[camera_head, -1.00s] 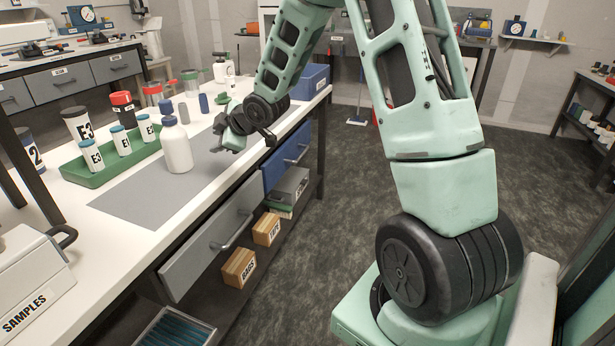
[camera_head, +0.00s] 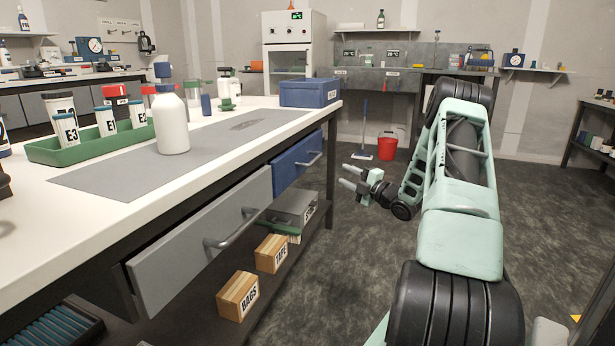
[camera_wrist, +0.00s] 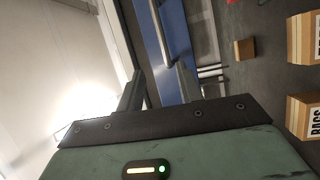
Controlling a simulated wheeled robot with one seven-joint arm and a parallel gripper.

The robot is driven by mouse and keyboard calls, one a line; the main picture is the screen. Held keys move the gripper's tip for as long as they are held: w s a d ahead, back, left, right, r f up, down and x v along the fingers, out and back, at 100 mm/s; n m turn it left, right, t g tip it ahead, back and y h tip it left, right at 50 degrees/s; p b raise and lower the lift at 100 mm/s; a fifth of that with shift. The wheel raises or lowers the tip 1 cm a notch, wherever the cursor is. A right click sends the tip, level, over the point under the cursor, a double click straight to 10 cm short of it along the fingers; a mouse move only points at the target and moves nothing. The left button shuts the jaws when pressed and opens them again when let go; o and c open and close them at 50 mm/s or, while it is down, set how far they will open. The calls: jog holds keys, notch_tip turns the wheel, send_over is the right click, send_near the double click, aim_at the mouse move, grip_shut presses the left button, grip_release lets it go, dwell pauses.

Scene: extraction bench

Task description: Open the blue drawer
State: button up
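The grey drawer (camera_head: 205,235) with its own handle is nearer. Boxes marked BAGS (camera_head: 238,296) and TAPE (camera_head: 271,254) stand on the lower shelf. A blue box (camera_head: 309,93) and a white bottle (camera_head: 171,122) stand on the bench.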

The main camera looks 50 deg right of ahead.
aim_at(316, 157)
jog(key=shift+n, duration=0.3)
jog(key=w+b, duration=0.1)
jog(key=w, duration=0.4)
jog(key=w+d+r+b, duration=0.1)
jog(key=w+b, duration=0.1)
jog(key=w, duration=0.3)
jog(key=w+d+b, duration=0.1)
jog(key=w+b, duration=0.1)
jog(key=w, duration=0.3)
jog(key=shift+w+d+r, duration=0.2)
jog(key=shift+w+r, duration=0.05)
grip_shut()
